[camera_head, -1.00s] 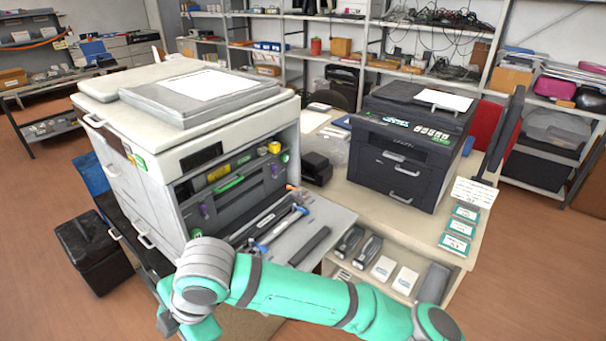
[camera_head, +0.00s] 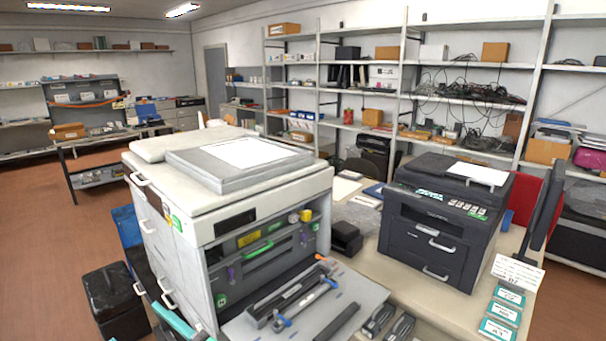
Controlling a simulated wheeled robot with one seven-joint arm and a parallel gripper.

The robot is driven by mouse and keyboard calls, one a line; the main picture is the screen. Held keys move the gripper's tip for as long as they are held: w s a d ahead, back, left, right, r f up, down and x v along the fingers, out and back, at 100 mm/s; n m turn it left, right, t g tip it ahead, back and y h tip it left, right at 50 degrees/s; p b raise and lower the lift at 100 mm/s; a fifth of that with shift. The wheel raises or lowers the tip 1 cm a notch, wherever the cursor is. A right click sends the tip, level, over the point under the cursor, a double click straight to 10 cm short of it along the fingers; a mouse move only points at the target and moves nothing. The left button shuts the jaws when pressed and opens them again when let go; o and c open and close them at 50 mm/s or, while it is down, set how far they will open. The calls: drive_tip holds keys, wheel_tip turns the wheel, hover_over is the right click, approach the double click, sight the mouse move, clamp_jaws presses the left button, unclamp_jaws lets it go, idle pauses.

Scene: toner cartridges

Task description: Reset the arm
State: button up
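My gripper is not in view. Only a teal piece of my arm (camera_head: 176,322) shows at the bottom edge, left of centre, in front of the large copier. The large white and grey copier (camera_head: 185,222) stands left of centre with its front open. Toner cartridges lie on its lowered grey door (camera_head: 318,318), and one has a blue end. Inside the open front are purple tabs, a green handle and a yellow knob. Two dark cartridges (camera_head: 379,319) show at the bottom edge, right of the door.
A black printer (camera_head: 432,228) stands on the pale table (camera_head: 372,262). Teal-labelled boxes (camera_head: 503,311) and a small sign (camera_head: 517,272) are at the right. A black bin (camera_head: 117,300) stands on the floor at left. Shelves line the back wall; the floor at far left is clear.

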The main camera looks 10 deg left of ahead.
drive_tip(key=s+d+f+m+t+h, duration=0.2)
drive_tip(key=d+f+m+t+h, duration=0.85)
drive_tip(key=d+f+m, duration=0.65)
drive_tip(key=s+d+f+g+h, duration=0.1)
drive_tip(key=s+d+f, duration=0.3)
drive_tip(key=s, duration=0.4)
drive_tip(key=s+d+f+n+g+h, duration=0.1)
drive_tip(key=s+d+f+h, duration=0.2)
drive_tip(key=s+d, duration=0.4)
drive_tip(key=s+d+f+n+g+h, duration=0.1)
drive_tip(key=s+d+f+h, duration=0.2)
drive_tip(key=s, duration=0.6)
drive_tip(key=d+f, duration=0.1)
drive_tip(key=d, duration=0.1)
drive_tip(key=shift+s+d+f+g, duration=0.3)
drive_tip(key=shift+d+f+g, duration=0.05)
drive_tip(key=shift+d, duration=0.05)
